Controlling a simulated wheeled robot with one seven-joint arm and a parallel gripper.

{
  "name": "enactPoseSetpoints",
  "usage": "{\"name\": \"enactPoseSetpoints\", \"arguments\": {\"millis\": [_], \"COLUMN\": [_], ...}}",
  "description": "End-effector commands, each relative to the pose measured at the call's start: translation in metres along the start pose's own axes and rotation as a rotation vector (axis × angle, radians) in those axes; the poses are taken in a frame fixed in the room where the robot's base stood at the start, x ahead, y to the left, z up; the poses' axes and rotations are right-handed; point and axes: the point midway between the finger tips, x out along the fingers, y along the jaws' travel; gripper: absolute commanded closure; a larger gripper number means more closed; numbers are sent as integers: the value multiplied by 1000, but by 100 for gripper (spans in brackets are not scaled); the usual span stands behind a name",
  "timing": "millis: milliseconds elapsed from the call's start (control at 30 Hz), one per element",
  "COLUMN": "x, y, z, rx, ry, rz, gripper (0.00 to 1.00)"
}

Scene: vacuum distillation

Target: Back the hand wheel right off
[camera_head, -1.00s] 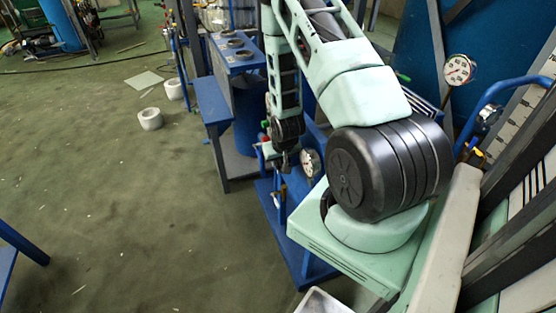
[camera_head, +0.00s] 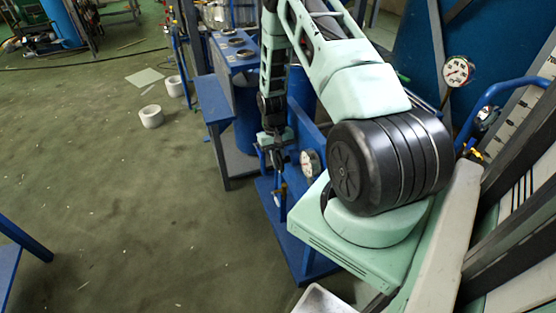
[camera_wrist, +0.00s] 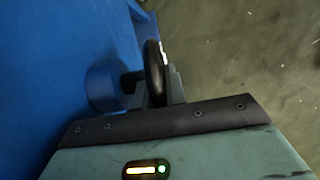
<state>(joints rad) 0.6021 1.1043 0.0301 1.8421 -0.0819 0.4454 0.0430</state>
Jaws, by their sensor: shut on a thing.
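The hand wheel (camera_wrist: 156,72) is black and shows nearly edge-on in the wrist view. A short dark stem joins it to a round blue body (camera_wrist: 104,88) on its left. My gripper (camera_wrist: 168,82) is at the wheel and shut on it. One grey finger shows just right of the wheel; the other is hard to make out. In the head view my gripper (camera_head: 278,158) is low beside the blue stand, left of a white gauge (camera_head: 310,163). I cannot make out the wheel there.
A blue bench (camera_head: 206,92) stands behind the arm. A second gauge (camera_head: 457,71) and a blue pipe (camera_head: 490,95) are at the right. White ring-shaped pieces (camera_head: 151,116) lie on the floor. The green floor at left is mostly clear.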

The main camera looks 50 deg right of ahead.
Motion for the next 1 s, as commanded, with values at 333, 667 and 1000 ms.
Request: {"name": "enactPoseSetpoints", "arguments": {"millis": [333,667,1000], "x": [0,0,-2], "y": [0,0,0], "z": [-1,-1,-1], "rx": [1,1,0], "ry": [-39,-38,-38], "rz": [0,0,0], "gripper": [100,65,65]}}
